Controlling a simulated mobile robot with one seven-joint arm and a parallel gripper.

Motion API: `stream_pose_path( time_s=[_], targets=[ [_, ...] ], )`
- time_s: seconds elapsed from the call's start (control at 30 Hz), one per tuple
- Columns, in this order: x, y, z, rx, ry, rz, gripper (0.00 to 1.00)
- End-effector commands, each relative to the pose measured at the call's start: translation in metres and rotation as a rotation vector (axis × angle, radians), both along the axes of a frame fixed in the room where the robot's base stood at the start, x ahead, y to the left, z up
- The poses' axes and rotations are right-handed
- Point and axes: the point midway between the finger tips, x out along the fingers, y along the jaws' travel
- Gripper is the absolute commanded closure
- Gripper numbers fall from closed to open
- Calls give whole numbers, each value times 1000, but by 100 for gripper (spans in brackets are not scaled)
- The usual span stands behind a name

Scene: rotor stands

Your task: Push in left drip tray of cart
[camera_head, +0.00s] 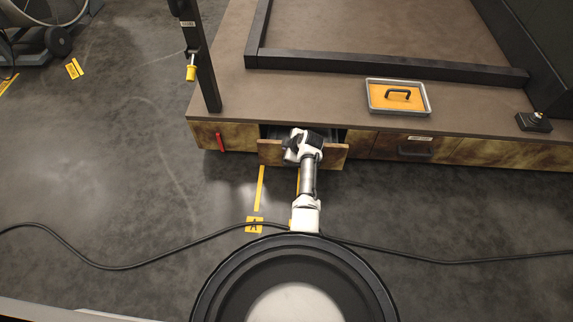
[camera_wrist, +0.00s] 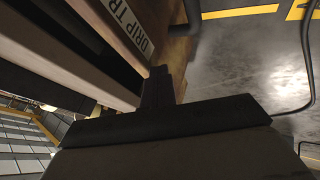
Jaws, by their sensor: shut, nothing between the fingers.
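The left drip tray (camera_head: 334,153) is a drawer in the low front of the cart (camera_head: 226,98), with a brown, stained front panel. It stands pulled out, and a dark gap shows behind its panel. My gripper (camera_head: 293,146) is at the middle of this panel and covers part of it; I cannot tell whether it touches. In the wrist view my gripper (camera_wrist: 157,86) shows as shut, dark fingers, with nothing held. Beside them is a white label (camera_wrist: 128,24) reading "DRIP TR", partly cut off.
To the right, another drawer front with a dark handle (camera_head: 414,151) sits flush. A grey tray with an orange inside (camera_head: 386,103) lies on the cart top. A red handle (camera_head: 220,142) is left of the open drawer. A black cable (camera_head: 130,267) crosses the floor.

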Motion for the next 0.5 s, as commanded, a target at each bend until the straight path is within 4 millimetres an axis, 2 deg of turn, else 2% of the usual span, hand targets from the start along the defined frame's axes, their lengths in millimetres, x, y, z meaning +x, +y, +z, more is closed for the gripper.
stream_pose_path(
  time_s=[0.03, 0.2, 0.5],
  targets=[
    [10, 0, -7, -1, -4, 1, 100],
    [32, 0, -5, -1, -3, 0, 100],
    [49, 0, -1, 0, -1, 0, 100]
  ],
)
